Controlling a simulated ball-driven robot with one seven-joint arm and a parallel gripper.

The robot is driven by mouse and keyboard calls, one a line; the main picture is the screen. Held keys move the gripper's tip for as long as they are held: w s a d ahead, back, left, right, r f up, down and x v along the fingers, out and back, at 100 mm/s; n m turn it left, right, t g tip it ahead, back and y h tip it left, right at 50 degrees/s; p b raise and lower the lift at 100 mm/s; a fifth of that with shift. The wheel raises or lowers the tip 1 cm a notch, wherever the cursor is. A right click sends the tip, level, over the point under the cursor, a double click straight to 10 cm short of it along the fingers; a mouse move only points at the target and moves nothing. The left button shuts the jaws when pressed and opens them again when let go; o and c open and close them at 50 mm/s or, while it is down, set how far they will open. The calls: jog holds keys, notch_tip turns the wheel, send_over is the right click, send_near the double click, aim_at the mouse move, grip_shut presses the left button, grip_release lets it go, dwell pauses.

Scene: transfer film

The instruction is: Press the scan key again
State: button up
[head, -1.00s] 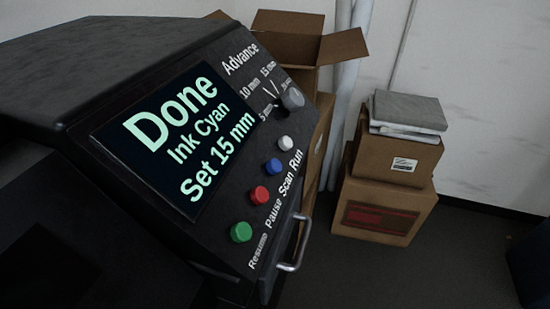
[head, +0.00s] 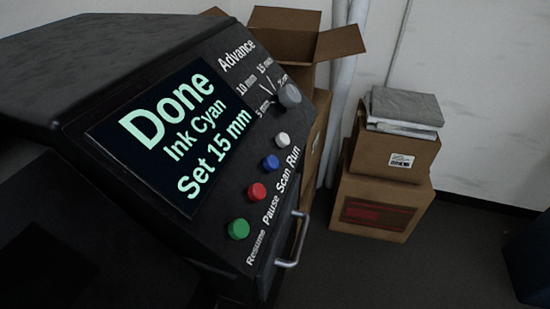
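The black machine's slanted panel (head: 222,205) fills the left and middle of the head view. The scan key is the blue round button (head: 270,162), beside the label "Scan". Above it is the white Run key (head: 282,140). Below it are the red Pause key (head: 257,192) and the green Resume key (head: 238,229). The lit screen (head: 165,135) reads "Done", "Ink Cyan", "Set 15 mm". The grey Advance knob (head: 289,95) sits at the panel's upper right, among mm marks. My gripper is not in view, and nothing covers the keys.
A metal handle (head: 298,240) sticks out at the panel's lower right edge. An open cardboard box (head: 285,45) and pale upright rolls (head: 345,90) stand behind. Stacked boxes (head: 382,205) with grey packages (head: 406,106) on top stand right. Dark floor between is clear.

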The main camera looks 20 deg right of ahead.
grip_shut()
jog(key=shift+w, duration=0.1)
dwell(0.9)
